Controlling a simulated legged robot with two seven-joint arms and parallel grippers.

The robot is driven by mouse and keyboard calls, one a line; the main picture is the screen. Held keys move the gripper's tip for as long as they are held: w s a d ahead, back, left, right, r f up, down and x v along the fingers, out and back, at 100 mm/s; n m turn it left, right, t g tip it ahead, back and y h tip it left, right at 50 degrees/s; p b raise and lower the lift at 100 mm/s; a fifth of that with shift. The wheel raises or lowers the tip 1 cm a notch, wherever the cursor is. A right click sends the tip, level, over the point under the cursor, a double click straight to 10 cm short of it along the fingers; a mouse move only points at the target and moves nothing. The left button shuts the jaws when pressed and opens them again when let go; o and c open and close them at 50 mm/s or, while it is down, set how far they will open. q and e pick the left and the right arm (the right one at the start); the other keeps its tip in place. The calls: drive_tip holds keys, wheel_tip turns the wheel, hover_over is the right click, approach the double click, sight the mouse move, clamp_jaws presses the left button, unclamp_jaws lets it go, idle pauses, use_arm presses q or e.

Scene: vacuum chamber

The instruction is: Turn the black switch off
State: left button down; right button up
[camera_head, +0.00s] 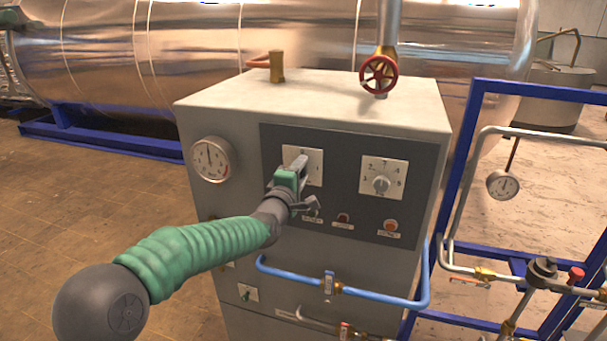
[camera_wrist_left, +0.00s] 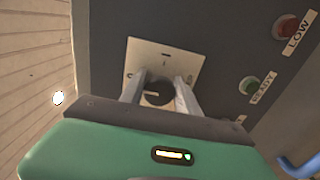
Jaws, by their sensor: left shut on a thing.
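The black switch (camera_wrist_left: 157,92) is a round dark knob on a pale square plate (camera_wrist_left: 180,59), on the dark panel of the grey cabinet. In the head view the plate (camera_head: 316,163) shows at the panel's left, and my gripper hides the knob. My left gripper (camera_head: 299,166) reaches it from the front left. In the left wrist view its two fingers (camera_wrist_left: 158,88) stand on either side of the knob, shut on it. A light line shows on the knob's face. My right gripper is not in view.
A second plate with a pale knob (camera_head: 381,185) sits to the right on the panel (camera_head: 340,205). A round gauge (camera_head: 210,159) is at the left. A blue pipe (camera_head: 380,295) runs below. A red valve wheel (camera_head: 379,74) stands above the cabinet top.

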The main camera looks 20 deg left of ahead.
use_arm(q)
drive_tip(key=shift+a+f, duration=0.15)
drive_tip(key=shift+f, duration=0.25)
drive_tip(key=c, duration=1.3)
unclamp_jaws()
drive_tip(key=shift+c, duration=0.2)
drive_tip(key=shift+o, duration=1.2)
drive_tip(key=shift+s, duration=0.15)
drive_tip(key=shift+o, duration=0.9)
drive_tip(key=shift+a+r, duration=0.2)
drive_tip(key=shift+a, duration=0.1)
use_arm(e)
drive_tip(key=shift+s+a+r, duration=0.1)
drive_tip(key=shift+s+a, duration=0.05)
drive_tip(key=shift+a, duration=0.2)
use_arm(q)
drive_tip(key=shift+s, duration=0.15)
drive_tip(key=s+b, duration=0.1)
drive_tip(key=s, duration=1.5)
drive_tip(key=shift+s+a, duration=0.25)
drive_tip(key=shift+s, duration=0.05)
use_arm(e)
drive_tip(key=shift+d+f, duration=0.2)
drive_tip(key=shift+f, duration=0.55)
